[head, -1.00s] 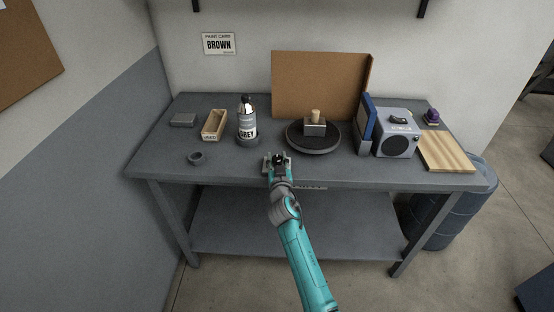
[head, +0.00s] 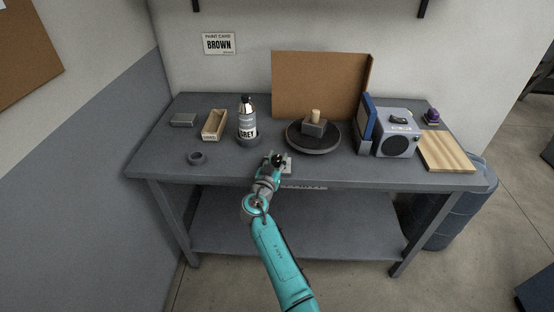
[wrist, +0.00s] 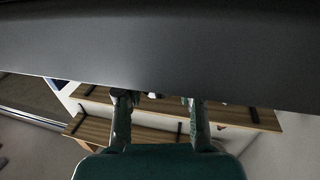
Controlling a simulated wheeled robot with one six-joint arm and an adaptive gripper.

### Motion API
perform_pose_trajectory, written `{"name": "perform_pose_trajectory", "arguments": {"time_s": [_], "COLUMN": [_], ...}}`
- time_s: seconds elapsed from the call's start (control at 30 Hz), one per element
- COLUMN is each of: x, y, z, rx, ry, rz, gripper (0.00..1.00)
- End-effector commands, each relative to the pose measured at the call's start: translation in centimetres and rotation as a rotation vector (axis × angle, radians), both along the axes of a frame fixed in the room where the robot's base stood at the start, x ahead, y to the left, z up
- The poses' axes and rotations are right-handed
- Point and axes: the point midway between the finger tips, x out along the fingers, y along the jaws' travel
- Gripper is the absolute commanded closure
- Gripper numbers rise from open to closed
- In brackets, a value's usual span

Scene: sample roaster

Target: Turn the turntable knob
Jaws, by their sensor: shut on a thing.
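The round dark turntable (head: 300,146) stands on the grey bench, bearing a grey block (head: 313,129) with a pale wooden cylinder (head: 316,115) on top. A small pale plate (head: 288,169) sits near the front edge of the bench, before the turntable. My gripper (head: 277,160) is at this plate, shut on the dark turntable knob (head: 279,159), which the fingers partly hide. In the wrist view, the two fingers of my gripper (wrist: 157,98) stand apart, and their tips meet a dark surface; the knob cannot be made out clearly there.
A grey speaker-like box (head: 398,138) and a wooden board (head: 446,152) are to the right.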

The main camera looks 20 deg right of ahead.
Motion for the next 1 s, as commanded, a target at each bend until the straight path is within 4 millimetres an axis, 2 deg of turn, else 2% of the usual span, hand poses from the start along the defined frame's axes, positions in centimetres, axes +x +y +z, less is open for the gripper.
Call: {"name": "perform_pose_trajectory", "arguments": {"time_s": [0.3,0.5,1.0], "x": [0.17,0.15,0.06], "y": [0.16,0.13,-0.01], "z": [0.15,0.12,0.03], "rx": [-0.001,0.000,0.001], "ry": [0.000,0.000,0.001], "rz": [-0.284,-0.400,-0.527], "gripper": [0.97,0.97,0.97]}}
